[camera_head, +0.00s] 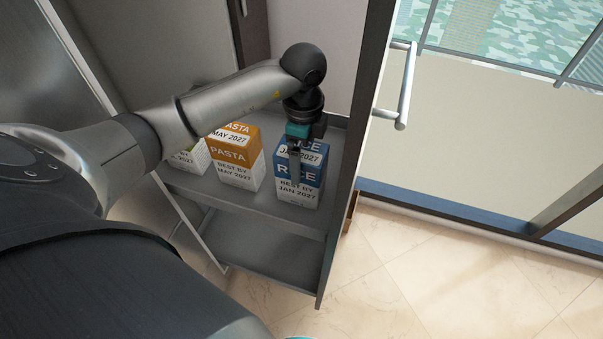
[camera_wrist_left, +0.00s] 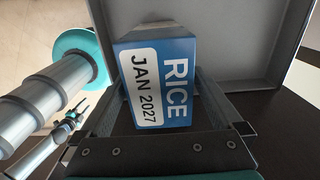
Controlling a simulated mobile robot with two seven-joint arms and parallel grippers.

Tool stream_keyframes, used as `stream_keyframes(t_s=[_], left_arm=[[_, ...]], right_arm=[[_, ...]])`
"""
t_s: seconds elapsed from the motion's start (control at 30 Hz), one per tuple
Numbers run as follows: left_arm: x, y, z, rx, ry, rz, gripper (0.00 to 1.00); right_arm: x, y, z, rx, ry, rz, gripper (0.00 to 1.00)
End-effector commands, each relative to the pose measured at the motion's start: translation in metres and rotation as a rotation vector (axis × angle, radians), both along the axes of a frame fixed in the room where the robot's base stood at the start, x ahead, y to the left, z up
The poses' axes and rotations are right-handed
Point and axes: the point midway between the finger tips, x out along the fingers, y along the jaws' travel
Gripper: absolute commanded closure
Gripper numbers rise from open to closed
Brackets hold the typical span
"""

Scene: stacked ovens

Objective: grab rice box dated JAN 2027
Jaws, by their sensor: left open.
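The blue rice box (camera_head: 300,180) stands upright at the right end of a grey pull-out shelf. Its label reads RICE and JAN 2027, and the label also shows in the left wrist view (camera_wrist_left: 158,85). My left gripper (camera_head: 294,165) comes down over the box's top and front, hiding part of the lettering. In the left wrist view its fingers lie on either side of the box and are open; contact with the sides cannot be told. A small, distant gripper (camera_wrist_left: 72,118) at the lower left, apparently my right one, is too small to read.
An orange pasta box (camera_head: 236,160) dated MAY 2027 stands left of the rice box. Another box (camera_head: 190,158) is partly hidden behind my arm. The tall cabinet front with a handle (camera_head: 400,100) rises close on the right. A lower shelf (camera_head: 280,260) looks empty.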

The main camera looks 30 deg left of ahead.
Motion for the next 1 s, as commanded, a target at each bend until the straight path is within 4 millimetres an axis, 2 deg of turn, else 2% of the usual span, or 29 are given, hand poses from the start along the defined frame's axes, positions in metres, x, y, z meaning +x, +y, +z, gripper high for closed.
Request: stream_keyframes(t_s=[0.33, 0.6, 1.0], left_arm=[[-0.002, 0.003, -0.046, 0.001, 0.004, 0.000, 0.00], [-0.002, 0.003, -0.051, 0.000, 0.001, -0.001, 0.00], [-0.002, 0.003, -0.050, 0.001, 0.001, 0.000, 0.44]], right_arm=[[0.003, 0.000, -0.013, 0.000, -0.006, 0.000, 0.50], [0.003, 0.000, -0.013, 0.000, -0.006, 0.000, 0.50], [0.003, 0.000, -0.013, -0.001, -0.006, 0.000, 0.50]])
